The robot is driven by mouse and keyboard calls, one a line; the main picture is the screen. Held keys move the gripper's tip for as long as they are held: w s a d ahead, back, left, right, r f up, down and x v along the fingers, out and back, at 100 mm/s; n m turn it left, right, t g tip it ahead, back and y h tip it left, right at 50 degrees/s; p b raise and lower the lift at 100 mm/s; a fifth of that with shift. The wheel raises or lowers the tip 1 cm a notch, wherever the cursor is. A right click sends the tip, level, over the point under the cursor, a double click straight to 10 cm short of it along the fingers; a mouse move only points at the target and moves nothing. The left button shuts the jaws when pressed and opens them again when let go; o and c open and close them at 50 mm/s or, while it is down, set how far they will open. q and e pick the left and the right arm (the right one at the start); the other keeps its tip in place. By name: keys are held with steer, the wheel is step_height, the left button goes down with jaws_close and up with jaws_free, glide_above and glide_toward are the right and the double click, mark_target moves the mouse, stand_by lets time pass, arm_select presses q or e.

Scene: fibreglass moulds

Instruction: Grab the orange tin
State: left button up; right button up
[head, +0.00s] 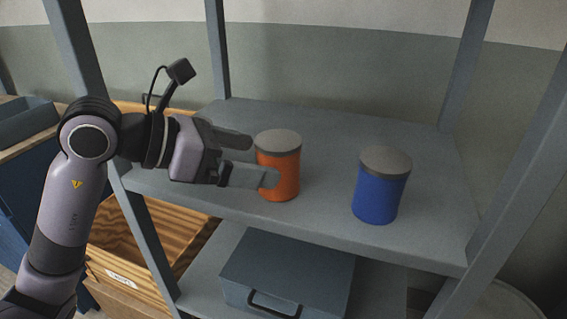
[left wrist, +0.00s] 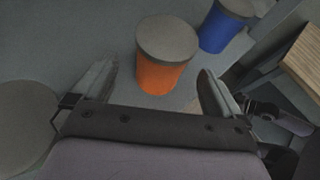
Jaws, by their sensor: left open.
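The orange tin (head: 283,172) with a grey lid stands upright on the upper shelf, left of the blue tin. My left gripper (head: 261,160) is open, coming in from the left. In the head view its near finger overlaps the tin's lower left side, and its far finger ends behind the tin's left edge. In the left wrist view the orange tin (left wrist: 163,68) stands ahead, in line with the gap between the two open fingers (left wrist: 160,82). Nothing is held.
A blue tin (head: 380,192) with a grey lid stands to the right on the same grey shelf (head: 318,125). Metal uprights frame the shelf. A grey box (head: 290,270) with a handle sits on the shelf below. A wooden crate (head: 125,272) is at lower left.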

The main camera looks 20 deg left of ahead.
mark_target(279, 162)
arm_select(q)
steer(key=p+x, duration=0.1)
steer(key=x, duration=0.4)
steer(key=shift+w+d+f, duration=0.1)
steer(key=shift+d+f, duration=0.1)
steer(key=shift+d, duration=0.05)
steer(key=c, duration=1.2)
steer(key=shift+r, duration=0.15)
